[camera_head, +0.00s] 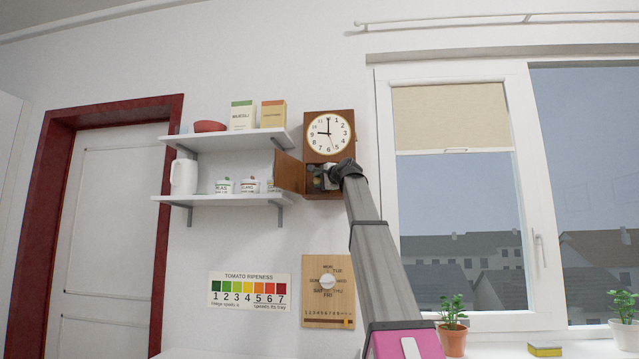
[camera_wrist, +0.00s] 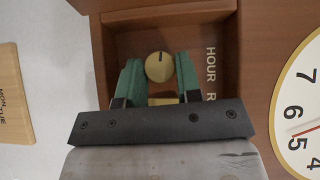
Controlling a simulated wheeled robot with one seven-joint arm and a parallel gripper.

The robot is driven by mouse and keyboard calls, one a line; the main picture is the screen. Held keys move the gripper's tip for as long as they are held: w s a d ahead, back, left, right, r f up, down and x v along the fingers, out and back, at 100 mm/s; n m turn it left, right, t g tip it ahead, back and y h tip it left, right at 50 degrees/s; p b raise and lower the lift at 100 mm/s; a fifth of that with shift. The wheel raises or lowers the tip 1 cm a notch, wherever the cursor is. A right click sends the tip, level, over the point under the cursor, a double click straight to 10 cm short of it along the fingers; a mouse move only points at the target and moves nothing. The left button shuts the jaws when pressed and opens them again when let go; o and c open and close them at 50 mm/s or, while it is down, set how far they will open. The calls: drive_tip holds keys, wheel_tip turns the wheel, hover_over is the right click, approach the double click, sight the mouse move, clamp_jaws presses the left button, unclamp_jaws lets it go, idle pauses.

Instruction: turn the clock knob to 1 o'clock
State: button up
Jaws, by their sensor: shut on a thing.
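The wooden wall clock (camera_head: 328,132) shows its short hand at 9 and its long hand at 12. Part of its face (camera_wrist: 304,110) also shows at the right of the wrist view. The round yellow knob (camera_wrist: 159,67) sits in the open compartment below the face, beside the lettering "HOUR R". Its dark mark points to the top of the wrist view. My gripper (camera_wrist: 159,75) has its green fingers on either side of the knob, shut on it. In the head view my gripper (camera_head: 326,178) mostly hides the compartment.
The small compartment door (camera_head: 290,172) hangs open to the left. Shelves (camera_head: 225,201) with jars and boxes are left of the clock. A wooden calendar board (camera_head: 328,310) hangs below. A window (camera_head: 455,190) is at the right.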

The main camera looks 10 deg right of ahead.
drive_tip(key=n+g+h, duration=0.1)
drive_tip(key=n+g, duration=0.1)
drive_tip(key=shift+r+n+h, duration=0.3)
drive_tip(key=shift+r+h, duration=0.05)
drive_tip(key=shift+h, duration=0.05)
drive_tip(key=shift+a+n+g+h, duration=0.1)
drive_tip(key=shift+n+g+h, duration=0.5)
drive_tip(key=shift+g+h, duration=0.1)
drive_tip(key=o, duration=0.9)
